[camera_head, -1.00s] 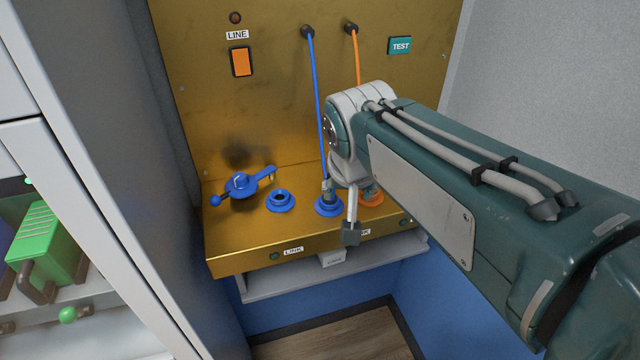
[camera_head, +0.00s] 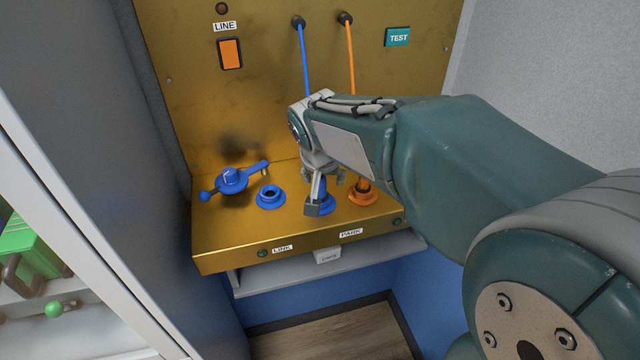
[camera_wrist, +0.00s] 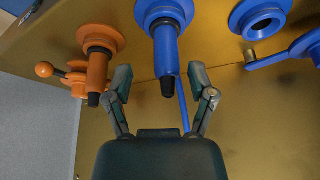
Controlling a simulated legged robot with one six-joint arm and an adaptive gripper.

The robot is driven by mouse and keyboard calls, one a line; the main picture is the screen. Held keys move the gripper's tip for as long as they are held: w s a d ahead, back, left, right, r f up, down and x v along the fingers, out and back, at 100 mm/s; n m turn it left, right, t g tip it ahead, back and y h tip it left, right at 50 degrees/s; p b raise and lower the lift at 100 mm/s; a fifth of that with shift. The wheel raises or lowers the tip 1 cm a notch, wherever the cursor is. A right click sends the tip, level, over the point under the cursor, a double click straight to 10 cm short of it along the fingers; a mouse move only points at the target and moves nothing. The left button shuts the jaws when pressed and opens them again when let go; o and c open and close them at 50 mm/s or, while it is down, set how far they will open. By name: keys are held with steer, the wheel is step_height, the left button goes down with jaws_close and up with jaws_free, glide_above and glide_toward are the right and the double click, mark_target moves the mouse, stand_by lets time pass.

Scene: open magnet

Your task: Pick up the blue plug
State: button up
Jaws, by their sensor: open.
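The blue plug (camera_wrist: 166,50) stands in a blue socket ring (camera_wrist: 165,9) on the brass ledge, with the blue cord (camera_head: 305,62) running up to the panel. In the wrist view, my gripper (camera_wrist: 158,78) is open, with one finger on each side of the plug's lower end in the picture. I see no clear contact. In the head view, my gripper (camera_head: 322,195) is over the blue plug's socket and hides most of the plug.
An orange plug (camera_wrist: 97,72) stands close beside it, with an orange cord (camera_head: 351,60). An empty blue socket (camera_head: 270,196) and a blue lever (camera_head: 233,179) are to the left. The brass panel (camera_head: 280,110) rises behind.

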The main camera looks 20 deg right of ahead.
mark_target(323, 194)
steer(key=x, duration=0.2)
steer(key=shift+w+f, duration=0.15)
steer(key=shift+f, duration=0.1)
steer(key=shift+a+f, duration=0.2)
steer(key=shift+a, duration=0.35)
steer(key=c, duration=0.8)
steer(key=shift+d, duration=0.25)
jaws_close()
steer(key=shift+d, duration=0.1)
